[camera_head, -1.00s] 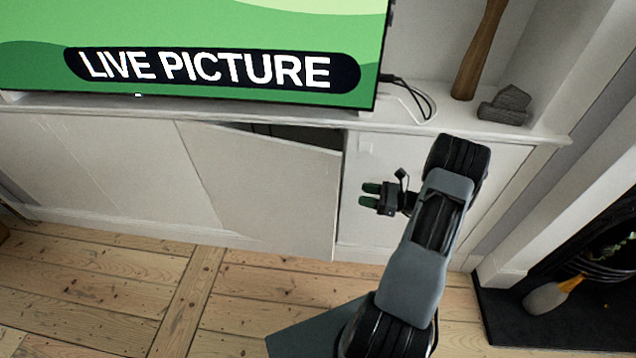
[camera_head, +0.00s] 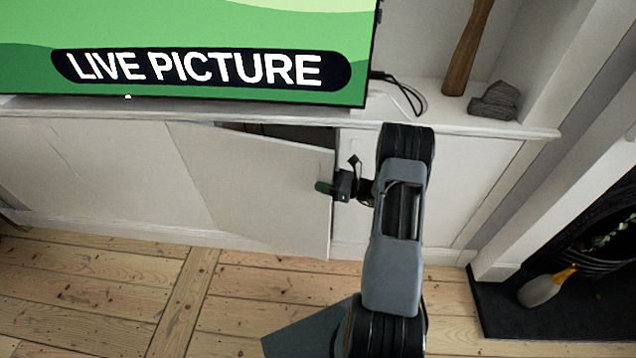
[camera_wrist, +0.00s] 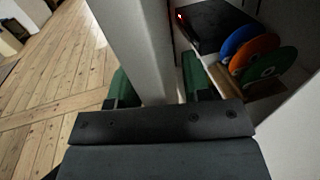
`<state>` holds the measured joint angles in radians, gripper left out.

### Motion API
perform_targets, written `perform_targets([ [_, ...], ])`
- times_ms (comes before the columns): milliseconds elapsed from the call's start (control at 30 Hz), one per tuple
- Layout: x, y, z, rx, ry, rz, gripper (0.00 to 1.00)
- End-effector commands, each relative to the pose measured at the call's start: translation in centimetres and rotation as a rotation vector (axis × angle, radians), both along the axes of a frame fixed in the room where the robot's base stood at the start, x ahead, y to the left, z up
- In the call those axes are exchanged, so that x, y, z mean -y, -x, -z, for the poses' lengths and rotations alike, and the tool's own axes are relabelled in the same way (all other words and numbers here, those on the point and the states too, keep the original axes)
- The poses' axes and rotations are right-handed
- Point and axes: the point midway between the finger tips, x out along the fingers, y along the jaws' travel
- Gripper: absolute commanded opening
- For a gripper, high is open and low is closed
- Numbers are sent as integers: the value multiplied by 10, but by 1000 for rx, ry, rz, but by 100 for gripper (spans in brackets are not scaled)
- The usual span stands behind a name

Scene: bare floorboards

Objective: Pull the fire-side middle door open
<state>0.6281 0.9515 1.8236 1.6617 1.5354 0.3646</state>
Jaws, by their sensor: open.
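The white middle door (camera_head: 255,190) stands ajar, its free edge on the right and a dark gap showing above it. The other finger is hidden behind the door in the head view. In the wrist view the door (camera_wrist: 140,45) runs between the two green fingertips of my gripper (camera_wrist: 158,88), one on each side. The jaws are open; whether either finger touches the door I cannot tell.
Inside the cupboard are a black box (camera_wrist: 212,27) with a red light and several coloured discs (camera_wrist: 252,50). A screen (camera_head: 190,50) stands on the cabinet top. The fireplace hearth (camera_head: 505,310) with a brush (camera_head: 543,288) is at right. Floorboards (camera_head: 110,290) before the door are clear.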

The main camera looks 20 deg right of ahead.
Motion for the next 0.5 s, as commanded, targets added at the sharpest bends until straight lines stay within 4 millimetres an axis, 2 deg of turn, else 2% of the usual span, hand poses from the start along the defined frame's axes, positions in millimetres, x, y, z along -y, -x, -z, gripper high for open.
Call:
perform_targets([
  [367, -4, -3, 0, 0, 0, -1, 45],
  [500, -4, -3, 0, 0, 0, -1, 33],
])
